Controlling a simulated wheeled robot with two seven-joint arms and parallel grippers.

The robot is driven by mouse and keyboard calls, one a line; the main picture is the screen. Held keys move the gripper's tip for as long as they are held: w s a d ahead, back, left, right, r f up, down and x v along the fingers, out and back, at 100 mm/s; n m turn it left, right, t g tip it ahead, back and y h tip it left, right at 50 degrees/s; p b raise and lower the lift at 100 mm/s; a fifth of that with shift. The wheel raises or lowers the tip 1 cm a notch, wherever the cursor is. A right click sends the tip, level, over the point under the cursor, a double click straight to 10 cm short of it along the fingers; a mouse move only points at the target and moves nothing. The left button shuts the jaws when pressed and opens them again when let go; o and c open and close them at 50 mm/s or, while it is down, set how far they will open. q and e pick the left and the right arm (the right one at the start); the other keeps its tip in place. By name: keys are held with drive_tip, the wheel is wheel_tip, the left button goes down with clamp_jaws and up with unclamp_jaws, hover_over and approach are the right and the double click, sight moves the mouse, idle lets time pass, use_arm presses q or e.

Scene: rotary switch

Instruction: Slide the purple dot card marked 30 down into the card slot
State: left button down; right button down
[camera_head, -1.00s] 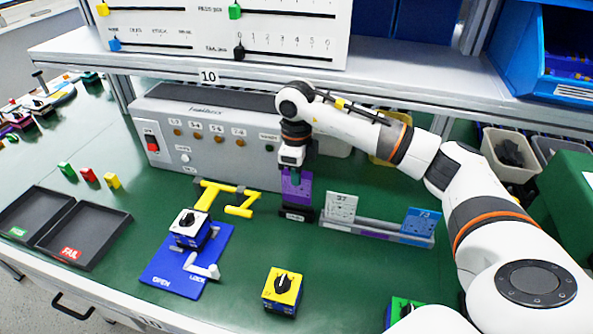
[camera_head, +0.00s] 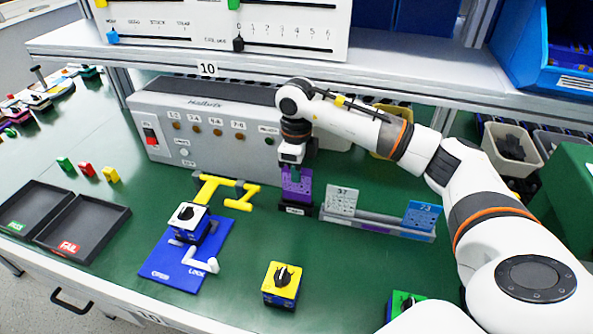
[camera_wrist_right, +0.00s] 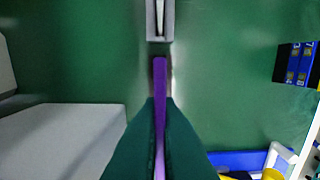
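The purple card (camera_head: 297,186) stands upright below my right gripper (camera_head: 294,170), its lower edge at the small black slot base (camera_head: 295,209). I cannot tell how far it is inside the slot, and its number is too small to read. In the right wrist view the purple card (camera_wrist_right: 160,80) shows edge-on as a thin strip between the dark green fingers of the right gripper (camera_wrist_right: 160,104), which are shut on it. The slot base is hidden there. My left gripper is not in view.
Right of the slot, a grey rack (camera_head: 360,222) holds a white card (camera_head: 342,201) and a blue card (camera_head: 421,216). A grey control box (camera_head: 205,130) stands behind. Yellow fixture (camera_head: 225,193), blue plate switch (camera_head: 188,222) and yellow switch (camera_head: 282,283) stand nearby.

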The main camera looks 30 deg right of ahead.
sight(297, 199)
drive_tip(key=shift+f, duration=0.2)
idle(0.7)
drive_tip(key=shift+f+b, duration=0.35)
drive_tip(key=shift+b, duration=0.05)
drive_tip(key=shift+f+b, duration=0.95)
drive_tip(key=shift+f, duration=0.4)
drive_tip(key=c, duration=1.6)
unclamp_jaws()
drive_tip(key=shift+o, duration=0.2)
drive_tip(key=shift+r, duration=0.15)
wheel_tip(297, 199, up, 12)
drive_tip(key=shift+f, duration=0.1)
